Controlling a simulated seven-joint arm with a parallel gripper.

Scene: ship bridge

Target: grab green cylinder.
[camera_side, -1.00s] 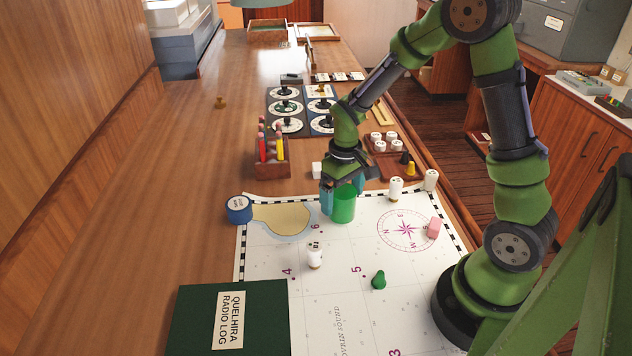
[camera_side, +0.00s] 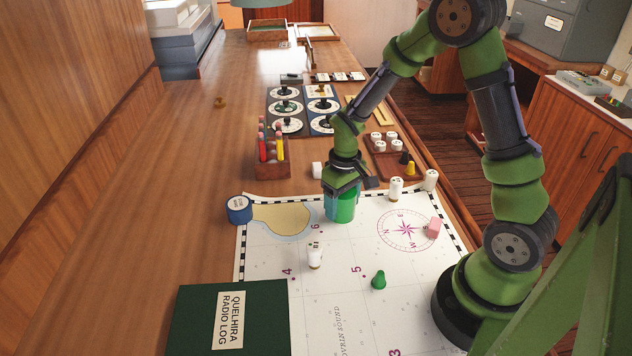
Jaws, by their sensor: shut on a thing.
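The green cylinder (camera_side: 344,211) stands upright on the far part of the white chart (camera_side: 312,297). My gripper (camera_side: 340,204) points down over it and is shut on it, with a finger showing at its left side. The cylinder's top is hidden by the gripper. I cannot tell any gap between the cylinder's base and the chart.
White pieces (camera_side: 395,189) and a pink block (camera_side: 434,228) are to the right. A blue round tin (camera_side: 239,210), a pencil box (camera_side: 271,160) and a green logbook (camera_side: 228,318) are to the left.

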